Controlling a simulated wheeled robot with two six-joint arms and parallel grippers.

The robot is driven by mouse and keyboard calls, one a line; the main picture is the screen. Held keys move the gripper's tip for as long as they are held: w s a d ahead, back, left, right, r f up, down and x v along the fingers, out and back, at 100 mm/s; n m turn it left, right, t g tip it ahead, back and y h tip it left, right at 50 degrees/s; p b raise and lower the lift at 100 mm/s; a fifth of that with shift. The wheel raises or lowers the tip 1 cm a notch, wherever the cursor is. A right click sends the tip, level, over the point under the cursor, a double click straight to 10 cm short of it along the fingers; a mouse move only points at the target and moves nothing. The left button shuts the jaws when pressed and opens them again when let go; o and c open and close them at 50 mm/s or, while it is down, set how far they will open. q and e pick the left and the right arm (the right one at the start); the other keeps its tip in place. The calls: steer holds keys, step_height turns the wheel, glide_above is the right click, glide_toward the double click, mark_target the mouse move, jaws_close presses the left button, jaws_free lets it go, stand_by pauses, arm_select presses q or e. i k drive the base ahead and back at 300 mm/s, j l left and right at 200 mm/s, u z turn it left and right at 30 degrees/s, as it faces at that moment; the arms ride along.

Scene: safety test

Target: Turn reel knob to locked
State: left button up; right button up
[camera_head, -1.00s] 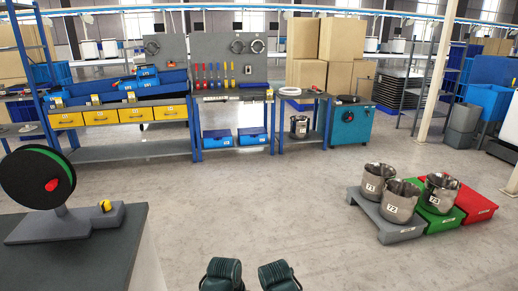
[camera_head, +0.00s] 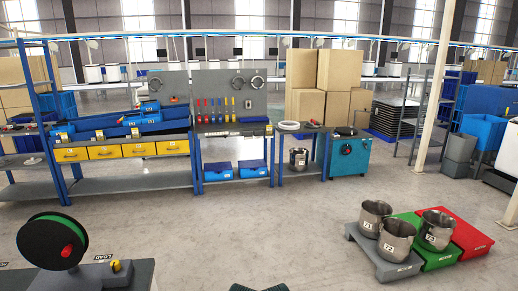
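The reel (camera_head: 50,241) is a black disc with a green rim, standing upright on a grey mount on a dark-topped stand (camera_head: 130,279) at the lower left. A small yellow part (camera_head: 116,265) sits on the grey block beside the reel. The label LOAD shows behind the block. I cannot tell from the view which setting the knob is in. Neither gripper can be made out; only a dark piece of my own body shows at the bottom edge.
A blue-framed workbench (camera_head: 130,185) with yellow drawers and hung tools stands at the back left. Metal pots (camera_head: 393,239) stand on grey, green and red platforms at the right. A teal cabinet (camera_head: 347,158) stands at the back. The floor (camera_head: 240,230) between is clear.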

mark_target(115, 265)
steer(key=k+u, duration=0.1)
steer(key=u, duration=0.35)
steer(key=j+u, duration=0.15)
steer(key=u, duration=0.35)
steer(key=k+j+u, duration=0.1)
steer(key=u, duration=0.35)
